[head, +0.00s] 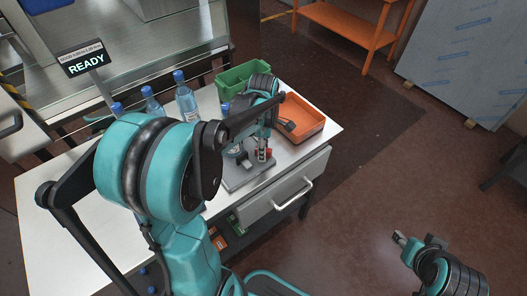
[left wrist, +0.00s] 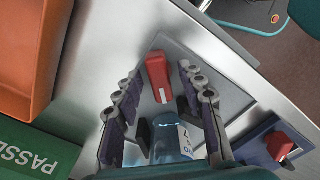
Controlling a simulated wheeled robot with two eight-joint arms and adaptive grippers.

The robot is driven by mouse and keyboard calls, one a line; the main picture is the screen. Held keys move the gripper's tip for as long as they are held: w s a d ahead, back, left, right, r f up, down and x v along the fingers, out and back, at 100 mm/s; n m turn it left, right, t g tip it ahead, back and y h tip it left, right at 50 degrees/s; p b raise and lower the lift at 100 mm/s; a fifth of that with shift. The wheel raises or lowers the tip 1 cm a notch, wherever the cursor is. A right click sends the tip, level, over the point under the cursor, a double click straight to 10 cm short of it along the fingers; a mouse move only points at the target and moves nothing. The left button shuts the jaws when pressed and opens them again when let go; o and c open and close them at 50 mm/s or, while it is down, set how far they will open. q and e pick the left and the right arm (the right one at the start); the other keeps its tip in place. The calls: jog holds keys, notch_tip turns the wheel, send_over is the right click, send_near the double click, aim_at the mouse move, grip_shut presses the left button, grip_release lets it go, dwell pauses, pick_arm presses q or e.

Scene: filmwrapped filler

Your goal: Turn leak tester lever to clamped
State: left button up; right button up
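The leak tester is a grey plate (head: 247,176) on the white table in the head view; the plate (left wrist: 222,72) also shows in the left wrist view. Its red lever (left wrist: 157,72) has a white mark and stands between my left fingers. A little red (head: 268,152) shows beside the gripper in the head view. A blue bottle (left wrist: 172,143) with a label is at the tester between dark blocks, partly hidden. My left gripper (head: 262,149) is over the tester, fingers apart on both sides of the lever, with visible gaps. My right gripper (head: 401,239) hangs over the floor; its opening is unclear.
An orange tray (head: 319,127) and a green bin (head: 222,79) stand behind the tester. Several blue-capped bottles (head: 187,103) stand at the back left of the table. A sign (head: 85,62) reads READY.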

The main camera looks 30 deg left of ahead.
pick_arm(q)
jog(key=shift+f, duration=0.1)
grip_shut()
jog(key=shift+m, duration=0.4)
jog(key=m+p, duration=0.1)
jog(key=m, duration=0.2)
jog(key=m+p, duration=0.1)
jog(key=m, duration=0.4)
jog(key=shift+p, duration=0.4)
jog(key=m, duration=0.4)
jog(key=shift+m+p, duration=0.4)
jog(key=m, duration=0.4)
jog(key=shift+m+p, duration=0.3)
